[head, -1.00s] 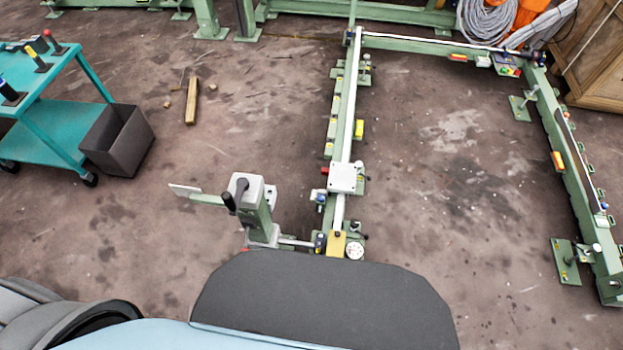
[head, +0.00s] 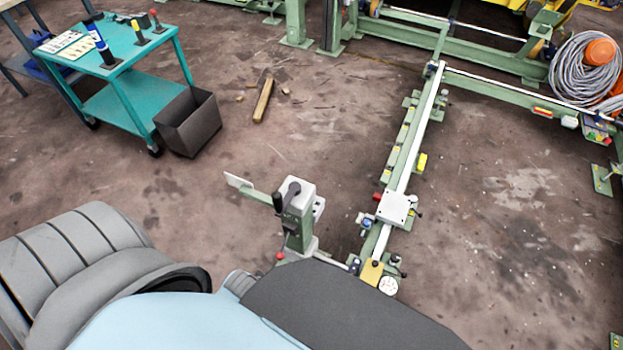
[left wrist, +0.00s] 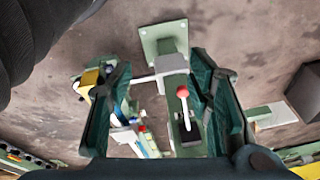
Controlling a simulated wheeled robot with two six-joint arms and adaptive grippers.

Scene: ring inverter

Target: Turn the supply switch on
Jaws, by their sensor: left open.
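A green post with a light grey box on top (head: 299,194) stands in the head view. It has a black-handled lever (head: 278,202) at its side and a small red knob (head: 279,255) low down. In the left wrist view a lever with a red ball tip (left wrist: 182,92) stands on a green housing (left wrist: 176,118). No readable label shows which lever is the supply switch. My left gripper (left wrist: 163,66) is open, and the red-tipped lever appears between its two dark green fingers, with no visible grip on it. My right gripper is in neither view.
A green rail (head: 411,165) with a white carriage (head: 395,208) and a dial gauge (head: 389,286) runs beside the post. A teal cart (head: 126,60) and a dark bin (head: 190,122) stand at the upper left. A wooden block (head: 263,101) lies on the floor. Floor left of the post is clear.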

